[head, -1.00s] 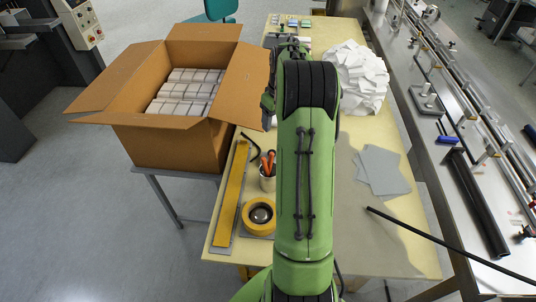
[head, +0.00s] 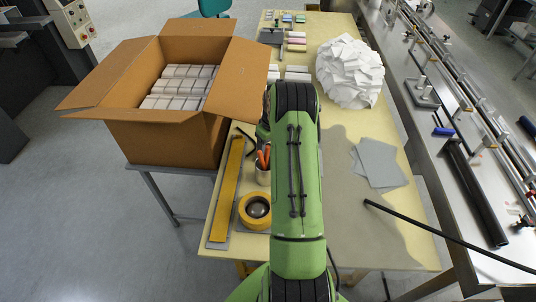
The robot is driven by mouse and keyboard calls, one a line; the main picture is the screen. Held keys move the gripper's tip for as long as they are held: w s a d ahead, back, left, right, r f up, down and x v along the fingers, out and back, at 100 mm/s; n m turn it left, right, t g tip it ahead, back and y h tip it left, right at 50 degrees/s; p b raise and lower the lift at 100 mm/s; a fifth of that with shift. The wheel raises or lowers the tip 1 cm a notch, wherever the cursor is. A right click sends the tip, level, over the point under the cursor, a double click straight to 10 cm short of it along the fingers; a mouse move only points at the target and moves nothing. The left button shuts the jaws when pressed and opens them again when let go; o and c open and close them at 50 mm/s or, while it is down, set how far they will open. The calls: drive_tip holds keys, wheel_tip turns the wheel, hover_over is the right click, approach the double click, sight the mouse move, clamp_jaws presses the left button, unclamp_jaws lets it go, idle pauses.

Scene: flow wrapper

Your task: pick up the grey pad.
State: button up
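A pale greyish one (head: 269,14) lies at the far left of this group. They are too small to tell for sure which is the grey pad. Two flat grey sheets (head: 380,163) lie overlapping on the right of the table. My green arm rises through the middle of the view. My gripper is hidden behind the arm, so its state does not show.
An open cardboard box (head: 165,140) of white packs stands at left. A heap of white paper (head: 350,72), an orange-handled tool in a cup (head: 263,176), a yellow tape roll (head: 256,209) and a yellow strip (head: 228,190) are on the table (head: 410,235). A dark grey object (head: 271,37) stands far back. A machine runs along the right.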

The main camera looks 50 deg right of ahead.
clamp_jaws()
idle(0.3)
drive_tip(key=shift+r, duration=0.1)
